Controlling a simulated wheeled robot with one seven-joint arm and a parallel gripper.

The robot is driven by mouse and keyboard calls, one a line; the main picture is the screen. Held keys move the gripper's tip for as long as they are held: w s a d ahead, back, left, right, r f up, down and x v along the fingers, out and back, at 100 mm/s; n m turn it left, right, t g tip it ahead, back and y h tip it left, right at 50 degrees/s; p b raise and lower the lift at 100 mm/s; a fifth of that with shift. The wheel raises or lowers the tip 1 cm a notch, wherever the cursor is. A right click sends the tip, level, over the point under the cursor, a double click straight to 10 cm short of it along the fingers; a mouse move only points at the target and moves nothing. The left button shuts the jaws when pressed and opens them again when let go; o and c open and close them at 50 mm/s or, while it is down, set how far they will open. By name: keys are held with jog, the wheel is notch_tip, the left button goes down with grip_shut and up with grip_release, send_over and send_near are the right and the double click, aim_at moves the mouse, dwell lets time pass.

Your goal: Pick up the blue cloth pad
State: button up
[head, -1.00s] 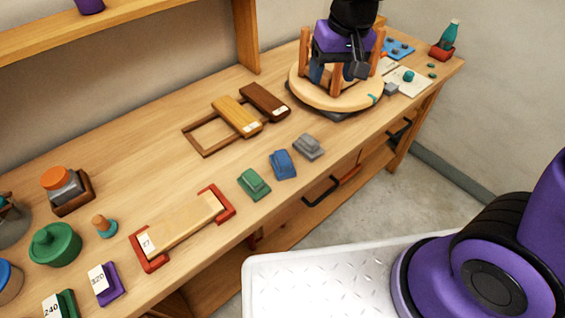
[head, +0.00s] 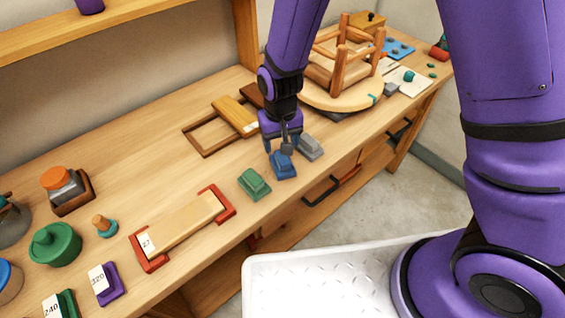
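The blue cloth pad (head: 284,168) lies on the wooden bench near its front edge, between a green pad (head: 254,184) and a grey pad (head: 309,147). My gripper (head: 284,149) points down right over the blue pad and covers its back part in the head view. The fingers overlap the pad's upper part in the picture. I cannot tell whether they touch it, or whether they are open or shut.
An upturned wooden stool (head: 338,75) stands on a round board behind and right of my gripper. Sanding blocks (head: 235,116) and an empty wooden frame (head: 203,138) lie behind left. A clamped board (head: 183,225) is at the front left. Bare bench lies left of the frame.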

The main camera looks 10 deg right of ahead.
aim_at(282, 157)
jog(key=shift+w+d+f, duration=0.1)
jog(key=shift+d+f, duration=0.05)
jog(key=shift+f, duration=1.6)
jog(key=shift+w+d+f, duration=0.1)
jog(key=shift+f, duration=1.6)
jog(key=c, duration=1.1)
jog(key=shift+s, duration=0.1)
jog(key=shift+r, duration=0.1)
